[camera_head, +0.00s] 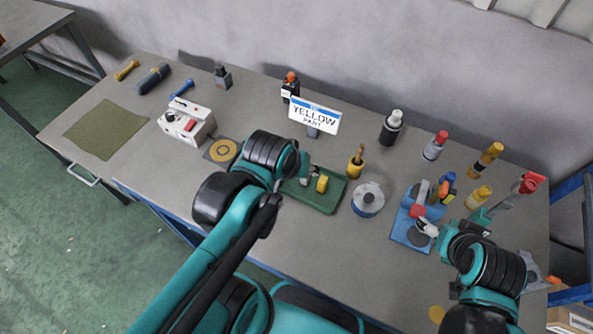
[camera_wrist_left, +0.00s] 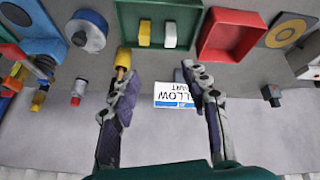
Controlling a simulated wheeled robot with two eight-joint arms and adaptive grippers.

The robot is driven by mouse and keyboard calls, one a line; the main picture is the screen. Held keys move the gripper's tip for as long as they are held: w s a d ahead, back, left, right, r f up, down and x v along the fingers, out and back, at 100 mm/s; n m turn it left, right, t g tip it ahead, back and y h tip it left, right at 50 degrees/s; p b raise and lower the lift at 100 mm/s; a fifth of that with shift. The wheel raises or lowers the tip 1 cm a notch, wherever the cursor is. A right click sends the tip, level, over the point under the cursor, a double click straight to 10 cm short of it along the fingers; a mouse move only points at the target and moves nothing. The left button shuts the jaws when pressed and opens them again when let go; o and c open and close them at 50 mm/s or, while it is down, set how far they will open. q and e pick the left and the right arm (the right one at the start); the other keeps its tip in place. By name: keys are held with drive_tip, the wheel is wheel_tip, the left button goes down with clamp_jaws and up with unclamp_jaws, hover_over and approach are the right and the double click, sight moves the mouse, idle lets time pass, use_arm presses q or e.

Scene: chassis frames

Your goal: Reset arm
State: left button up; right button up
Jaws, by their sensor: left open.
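My left arm (camera_head: 215,235) reaches over the table from the front, its wrist (camera_head: 265,155) beside the green tray. My left gripper (camera_wrist_left: 160,80) is open in the left wrist view, with its two fingers wide apart and nothing between them. In the head view the wrist hides most of it. My right arm (camera_head: 490,268) comes in at the lower right. My right gripper (camera_head: 437,233) is by the blue tray (camera_head: 402,232); its fingers are small and partly hidden, so its opening is unclear.
The green tray (camera_head: 342,192) holds a yellow block (camera_head: 322,184) and a white block (camera_wrist_left: 170,35). A red tray (camera_wrist_left: 207,45) shows in the wrist view.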

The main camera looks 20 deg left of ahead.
use_arm(q)
drive_tip(key=m, duration=0.1)
drive_tip(key=s+m+t, duration=0.1)
drive_tip(key=m, duration=0.1)
drive_tip(key=shift+s+a+f, duration=0.1)
drive_tip(key=shift+s+a, duration=0.05)
drive_tip(key=shift+a, duration=0.05)
wheel_tip(320, 180, down, 4)
drive_tip(key=b, duration=0.4)
drive_tip(key=shift+f, duration=0.15)
idle(0.5)
